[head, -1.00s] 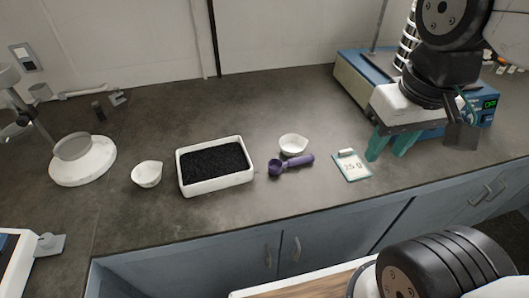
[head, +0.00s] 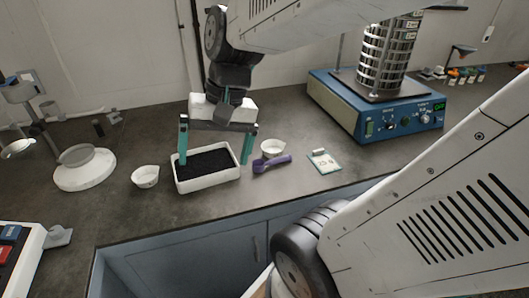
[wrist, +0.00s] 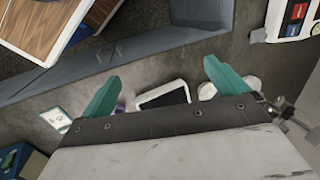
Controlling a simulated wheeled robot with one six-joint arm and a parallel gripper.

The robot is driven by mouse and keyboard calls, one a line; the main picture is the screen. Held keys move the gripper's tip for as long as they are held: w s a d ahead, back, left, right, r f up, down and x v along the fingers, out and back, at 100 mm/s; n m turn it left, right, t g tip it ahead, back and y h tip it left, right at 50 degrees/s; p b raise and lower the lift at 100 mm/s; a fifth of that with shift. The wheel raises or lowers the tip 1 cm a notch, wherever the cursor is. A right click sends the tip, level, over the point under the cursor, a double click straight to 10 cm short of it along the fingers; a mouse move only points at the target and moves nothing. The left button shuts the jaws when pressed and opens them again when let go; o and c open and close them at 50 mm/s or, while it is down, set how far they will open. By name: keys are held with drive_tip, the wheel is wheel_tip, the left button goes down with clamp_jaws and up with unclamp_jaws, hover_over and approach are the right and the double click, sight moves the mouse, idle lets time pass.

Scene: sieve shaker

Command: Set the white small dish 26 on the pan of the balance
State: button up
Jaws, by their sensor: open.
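Two small white dishes stand on the dark bench in the head view: one (head: 145,176) left of the black-filled tray, the other (head: 272,148) behind the purple scoop. No number is legible on either, so I cannot tell which is dish 26. A round white base with a grey dish-like top (head: 82,168) stands at the left; I cannot tell whether it is the balance. My gripper (head: 215,150) is open and empty, its teal fingers spread wide over the tray. The wrist view also shows my gripper (wrist: 162,80) with nothing between its fingers.
The white tray (head: 208,186) of black grains lies below my gripper. The purple scoop (head: 271,164) and a labelled card (head: 324,161) lie right of it. The blue sieve shaker (head: 375,115) stands at the back right. A white panel with coloured keys (head: 20,250) is at the front left.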

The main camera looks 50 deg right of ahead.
drive_tip(key=w+d+f+m+t+y, duration=0.1)
drive_tip(key=w+d+f+m+y, duration=0.15)
drive_tip(key=w+d+m, duration=0.3)
drive_tip(key=m+t+h, duration=0.3)
drive_tip(key=m+t, duration=0.4)
drive_tip(key=m, duration=1.4)
approach(273, 146)
drive_tip(key=a, duration=0.1)
drive_tip(key=a+r, duration=0.1)
drive_tip(key=a, duration=0.1)
drive_tip(key=shift+w+a+r, duration=0.1)
drive_tip(key=shift+a+r, duration=0.2)
drive_tip(key=shift+a, duration=0.05)
drive_tip(key=shift+m+h, duration=0.25)
drive_tip(key=shift+m, duration=0.1)
drive_tip(key=x, duration=0.7)
drive_tip(key=shift+s+d+f, duration=0.2)
drive_tip(key=shift+s+f, duration=0.1)
drive_tip(key=shift+w+f, duration=0.3)
drive_tip(key=shift+w, duration=0.05)
